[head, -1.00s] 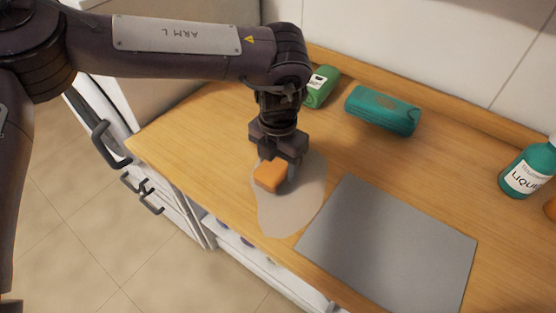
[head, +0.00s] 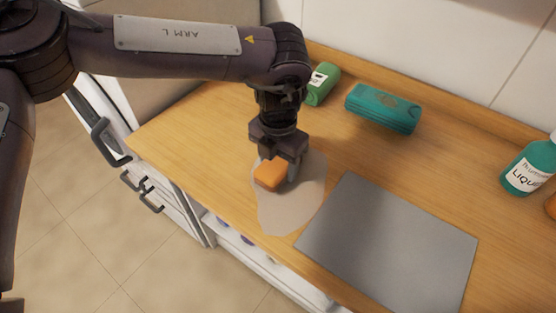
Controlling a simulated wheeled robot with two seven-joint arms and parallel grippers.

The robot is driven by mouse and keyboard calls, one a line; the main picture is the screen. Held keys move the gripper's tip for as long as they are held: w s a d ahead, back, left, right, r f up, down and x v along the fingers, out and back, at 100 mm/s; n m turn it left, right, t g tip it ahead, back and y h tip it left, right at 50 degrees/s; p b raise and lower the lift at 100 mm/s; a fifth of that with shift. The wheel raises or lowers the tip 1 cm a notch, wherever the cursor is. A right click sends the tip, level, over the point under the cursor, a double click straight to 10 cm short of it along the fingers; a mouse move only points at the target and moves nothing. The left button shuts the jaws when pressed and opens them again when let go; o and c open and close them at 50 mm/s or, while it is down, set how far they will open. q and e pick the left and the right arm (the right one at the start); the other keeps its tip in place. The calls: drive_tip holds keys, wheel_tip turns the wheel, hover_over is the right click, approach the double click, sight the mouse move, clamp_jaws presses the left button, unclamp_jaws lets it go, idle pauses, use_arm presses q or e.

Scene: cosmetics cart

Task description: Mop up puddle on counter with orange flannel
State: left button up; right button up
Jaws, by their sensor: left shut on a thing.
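The orange flannel (head: 269,174) is a small folded block in the head view, left of centre. My left gripper (head: 281,168) points down and is shut on the flannel. The flannel is over the upper left part of the puddle (head: 285,212); whether it touches the surface is hard to tell. The puddle is a pale greyish patch on the wooden counter (head: 195,135), reaching close to its front edge. My right gripper is not in view.
A grey mat (head: 390,245) lies right of the puddle. A green bottle (head: 322,85) and a teal case (head: 382,109) lie behind the gripper. A teal liquid bottle (head: 531,167) stands at the right. The back left of the counter is clear.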

sight(301, 187)
use_arm(q)
drive_tip(key=shift+f, duration=0.3)
drive_tip(key=shift+s+d+r, duration=0.15)
drive_tip(key=shift+s+d, duration=0.7)
drive_tip(key=shift+d, duration=0.3)
drive_tip(key=shift+s+d, duration=0.45)
drive_tip(key=shift+d, duration=0.2)
drive_tip(key=shift+s+d, duration=0.45)
drive_tip(key=shift+d, duration=0.15)
drive_tip(key=shift+w+a+f, duration=0.1)
drive_tip(key=shift+w+a, duration=0.35)
drive_tip(key=shift+a, duration=0.2)
drive_tip(key=shift+w+a+f, duration=0.1)
drive_tip(key=shift+w+a, duration=0.3)
drive_tip(key=shift+a, duration=0.25)
drive_tip(key=shift+w+a+r+p, duration=0.1)
drive_tip(key=shift+w+a+p, duration=0.15)
drive_tip(key=shift+w+a, duration=0.3)
drive_tip(key=shift+w+a+p, duration=0.2)
drive_tip(key=shift+w+a, duration=0.15)
drive_tip(key=shift+a, duration=0.3)
drive_tip(key=shift+s+d, duration=0.6)
drive_tip(key=shift+d, duration=0.25)
drive_tip(key=shift+s+d, duration=0.6)
drive_tip(key=shift+d, duration=0.25)
drive_tip(key=shift+s+d, duration=0.6)
drive_tip(key=shift+d, duration=0.25)
wheel_tip(301, 187, up, 8)
drive_tip(key=p, duration=0.6)
